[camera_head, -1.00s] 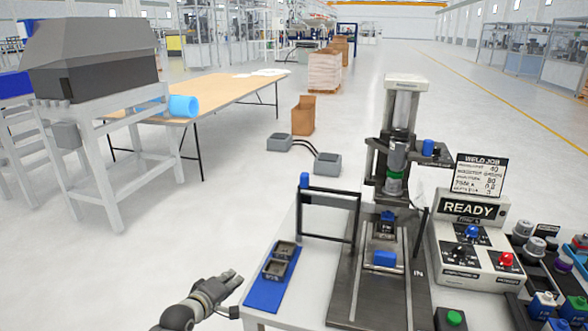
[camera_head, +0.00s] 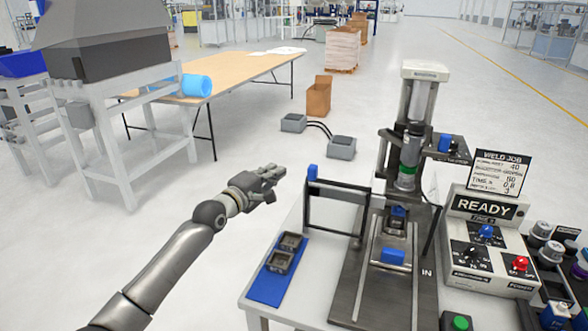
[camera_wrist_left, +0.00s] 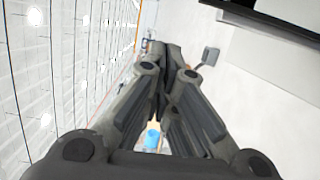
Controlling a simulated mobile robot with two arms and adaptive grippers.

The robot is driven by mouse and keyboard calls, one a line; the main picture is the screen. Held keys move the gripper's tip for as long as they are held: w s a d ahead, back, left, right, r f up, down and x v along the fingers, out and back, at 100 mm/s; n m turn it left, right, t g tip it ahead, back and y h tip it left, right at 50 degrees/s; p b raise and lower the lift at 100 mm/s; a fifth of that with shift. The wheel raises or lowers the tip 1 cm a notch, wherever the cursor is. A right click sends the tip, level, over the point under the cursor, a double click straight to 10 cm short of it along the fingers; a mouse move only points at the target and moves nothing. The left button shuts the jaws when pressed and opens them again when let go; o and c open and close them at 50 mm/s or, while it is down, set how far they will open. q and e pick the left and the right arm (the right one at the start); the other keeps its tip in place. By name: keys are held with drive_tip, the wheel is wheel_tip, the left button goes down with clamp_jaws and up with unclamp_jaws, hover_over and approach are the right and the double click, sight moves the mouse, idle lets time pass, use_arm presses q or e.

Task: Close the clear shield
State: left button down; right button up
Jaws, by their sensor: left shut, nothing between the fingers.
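The clear shield (camera_head: 337,213) is a see-through panel in a dark frame with a blue knob (camera_head: 312,172) at its upper left corner. It stands swung out to the left of the welding press (camera_head: 408,150), so the press front is open. My left gripper (camera_head: 277,177) is left of the shield's blue knob, apart from it, beyond the table's left edge. It is shut and empty; its closed fingers also show in the left wrist view (camera_wrist_left: 160,75). My right gripper is not in view.
A blue mat (camera_head: 270,287) with two small dark parts lies on the white table's left side. A READY control box (camera_head: 487,240) and several buttons stand to the right. A green button (camera_head: 460,323) is at the front.

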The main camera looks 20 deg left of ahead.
use_arm(q)
drive_tip(key=w+d, duration=0.1)
drive_tip(key=d+p, duration=0.1)
drive_tip(key=d, duration=0.1)
drive_tip(key=w+d+p, duration=0.1)
drive_tip(key=shift+w+d, duration=0.3)
drive_tip(key=shift+d, duration=0.1)
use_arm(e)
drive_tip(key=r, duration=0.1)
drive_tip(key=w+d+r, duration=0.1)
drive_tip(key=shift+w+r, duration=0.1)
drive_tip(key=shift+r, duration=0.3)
use_arm(q)
drive_tip(key=shift+p, duration=0.3)
